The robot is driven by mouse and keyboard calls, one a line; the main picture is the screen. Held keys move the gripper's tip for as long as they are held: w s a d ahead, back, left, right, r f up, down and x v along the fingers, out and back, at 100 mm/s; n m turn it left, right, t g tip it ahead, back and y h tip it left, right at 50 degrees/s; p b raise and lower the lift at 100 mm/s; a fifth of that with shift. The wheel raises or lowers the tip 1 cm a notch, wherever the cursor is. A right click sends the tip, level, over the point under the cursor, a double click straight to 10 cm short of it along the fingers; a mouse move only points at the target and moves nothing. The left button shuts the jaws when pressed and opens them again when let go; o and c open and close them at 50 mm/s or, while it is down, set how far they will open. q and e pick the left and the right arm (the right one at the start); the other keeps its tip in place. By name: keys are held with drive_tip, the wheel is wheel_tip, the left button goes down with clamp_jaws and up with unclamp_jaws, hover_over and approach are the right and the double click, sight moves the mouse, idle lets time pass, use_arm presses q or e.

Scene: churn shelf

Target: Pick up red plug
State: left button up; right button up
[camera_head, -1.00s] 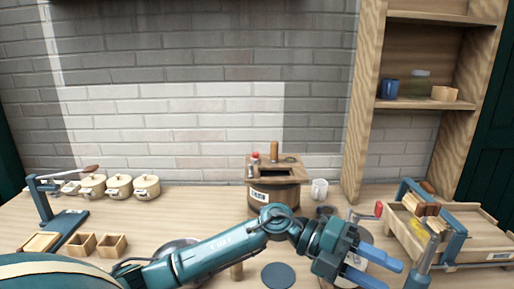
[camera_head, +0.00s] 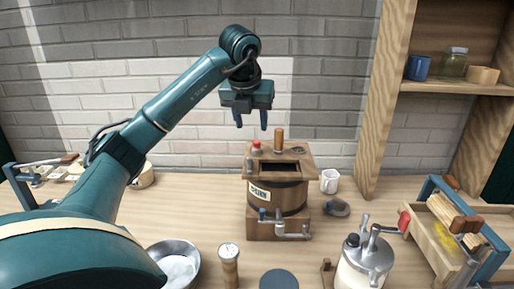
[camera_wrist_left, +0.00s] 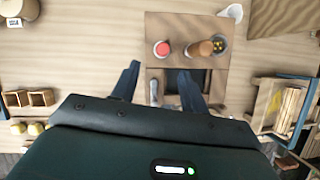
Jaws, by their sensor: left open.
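The red plug (camera_head: 256,146) stands upright on the lid of the wooden churn (camera_head: 262,195), left of a wooden peg (camera_head: 279,141). In the left wrist view the plug (camera_wrist_left: 162,48) shows from above as a red disc, just past my fingertips. My left gripper (camera_head: 251,123) is open and empty, pointing down above the plug with a gap between them. In the wrist view its two dark fingers (camera_wrist_left: 159,72) are spread, with nothing between them in their grasp. My right gripper is not in view.
A white mug (camera_head: 329,181) stands right of the churn. A metal canister with a crank (camera_head: 366,262), a steel bowl (camera_head: 177,262) and a wooden cylinder (camera_head: 229,268) stand in front. A shelf post (camera_head: 382,100) rises at right, beside a wooden tray (camera_head: 424,240).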

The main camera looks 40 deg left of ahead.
sight(256, 143)
use_arm(q)
drive_tip(key=x, duration=0.2)
drive_tip(key=p+x, duration=0.1)
drive_tip(key=x, duration=0.4)
drive_tip(key=shift+w+f, duration=0.1)
drive_tip(key=shift+w, duration=0.4)
drive_tip(key=shift+c, duration=0.2)
clamp_jaws()
